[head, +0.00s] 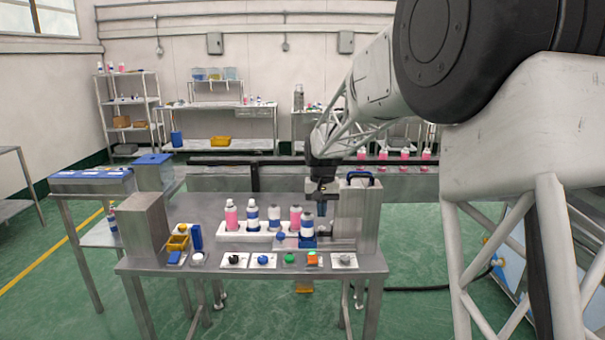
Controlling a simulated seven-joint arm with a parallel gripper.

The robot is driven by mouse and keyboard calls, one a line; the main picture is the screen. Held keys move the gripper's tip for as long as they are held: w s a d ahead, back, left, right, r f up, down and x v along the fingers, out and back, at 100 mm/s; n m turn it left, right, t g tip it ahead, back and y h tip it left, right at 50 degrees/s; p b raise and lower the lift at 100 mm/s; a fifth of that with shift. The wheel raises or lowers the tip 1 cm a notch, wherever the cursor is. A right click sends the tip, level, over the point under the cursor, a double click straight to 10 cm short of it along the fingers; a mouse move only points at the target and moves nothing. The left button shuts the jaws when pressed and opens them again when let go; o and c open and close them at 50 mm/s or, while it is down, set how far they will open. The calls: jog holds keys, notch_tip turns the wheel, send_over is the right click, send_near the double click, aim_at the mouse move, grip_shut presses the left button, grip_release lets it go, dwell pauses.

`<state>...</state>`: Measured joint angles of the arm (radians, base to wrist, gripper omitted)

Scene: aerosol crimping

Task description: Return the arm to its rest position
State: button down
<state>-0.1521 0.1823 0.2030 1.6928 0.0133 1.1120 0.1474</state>
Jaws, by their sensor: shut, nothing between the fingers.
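My arm reaches in from the right of the head view, and my gripper (321,190) points down over the right part of the metal table (215,268). The gripper is small in the picture and looks shut with nothing held. It is just above and beside a white and blue bottle (307,228) at the right end of the bottle group.
Several pink and white bottles (232,217) stand in a white rack at the middle of the table. A row of buttons (263,260) lines the front edge. A metal box (145,225) stands at the left. A conveyor (220,172) with pink bottles runs behind.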

jog(key=s+d+r+t, duration=0.1)
jog(key=s+d+r, duration=0.2)
jog(key=s, duration=0.5)
jog(key=s+d+r, duration=0.2)
jog(key=s+d, duration=0.1)
jog(key=s, duration=0.6)
jog(key=s+d+r+t, duration=0.1)
jog(key=s+d+r, duration=0.2)
jog(key=s, duration=0.5)
jog(key=s+d+f, duration=0.1)
jog(key=s+f, duration=0.1)
jog(key=s, duration=1)
jog(key=s+d+f+t, duration=0.1)
jog(key=s+d+f, duration=0.1)
jog(key=s, duration=1)
jog(key=shift+d+f, duration=0.3)
jog(key=shift+f, duration=0.45)
